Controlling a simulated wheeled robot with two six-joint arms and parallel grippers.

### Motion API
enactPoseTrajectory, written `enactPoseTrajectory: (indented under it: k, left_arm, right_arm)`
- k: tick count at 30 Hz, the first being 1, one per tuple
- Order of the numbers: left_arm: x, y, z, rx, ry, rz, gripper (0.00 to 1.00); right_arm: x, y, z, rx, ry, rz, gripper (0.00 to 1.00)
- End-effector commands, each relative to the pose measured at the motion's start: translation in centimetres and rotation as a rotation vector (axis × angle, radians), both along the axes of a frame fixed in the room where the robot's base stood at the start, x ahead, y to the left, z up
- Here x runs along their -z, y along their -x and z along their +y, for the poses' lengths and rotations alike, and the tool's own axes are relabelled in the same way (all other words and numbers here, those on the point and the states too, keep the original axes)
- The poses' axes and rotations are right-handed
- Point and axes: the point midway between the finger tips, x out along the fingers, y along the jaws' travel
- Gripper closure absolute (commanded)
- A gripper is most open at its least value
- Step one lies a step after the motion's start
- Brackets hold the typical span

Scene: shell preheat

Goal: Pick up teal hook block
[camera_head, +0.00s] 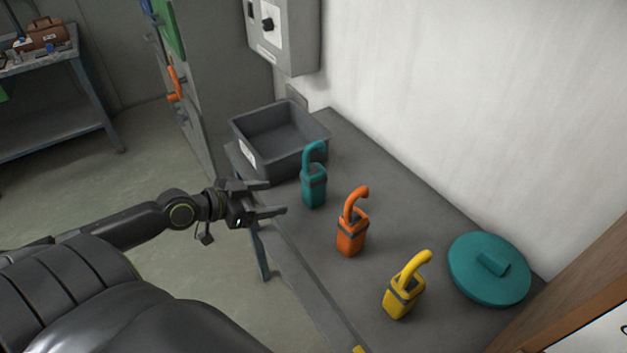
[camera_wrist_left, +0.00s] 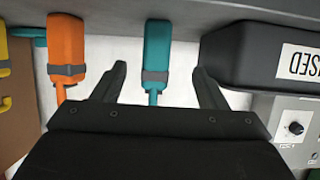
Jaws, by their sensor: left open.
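The teal hook block (camera_head: 314,190) stands upright on the grey table, with its hook curving up on top. It also shows in the left wrist view (camera_wrist_left: 157,48), ahead of and between the open fingers. My left gripper (camera_head: 277,198) is open and empty, at the table's left edge, to the left of the teal block and apart from it. In the left wrist view the left gripper (camera_wrist_left: 163,82) has a finger on each side of the block's line. My right gripper is not in view.
An orange hook block (camera_head: 351,238) and a yellow hook block (camera_head: 402,297) stand in a row nearer the front. A grey bin (camera_head: 262,160) is just behind the teal block. A teal round lid (camera_head: 478,283) lies at the right. A control box (camera_head: 283,45) hangs on the wall.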

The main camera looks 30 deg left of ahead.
Motion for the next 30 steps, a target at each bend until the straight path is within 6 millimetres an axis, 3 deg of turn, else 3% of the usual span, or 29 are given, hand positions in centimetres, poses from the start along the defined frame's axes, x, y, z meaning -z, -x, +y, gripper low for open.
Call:
enactPoseTrajectory:
  k: [15, 23, 30]
  left_arm:
    - [2.3, -5.5, -2.4, -0.003, 0.003, -0.002, 0.34]
    - [2.7, -6.5, -3.0, 0.000, 0.001, -0.001, 0.34]
    - [2.7, -8.8, -4.5, -0.002, 0.005, -0.001, 0.34]
  right_arm:
    - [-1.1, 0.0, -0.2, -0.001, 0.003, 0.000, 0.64]
    - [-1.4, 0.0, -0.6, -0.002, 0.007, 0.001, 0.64]
    - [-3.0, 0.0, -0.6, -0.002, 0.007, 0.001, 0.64]
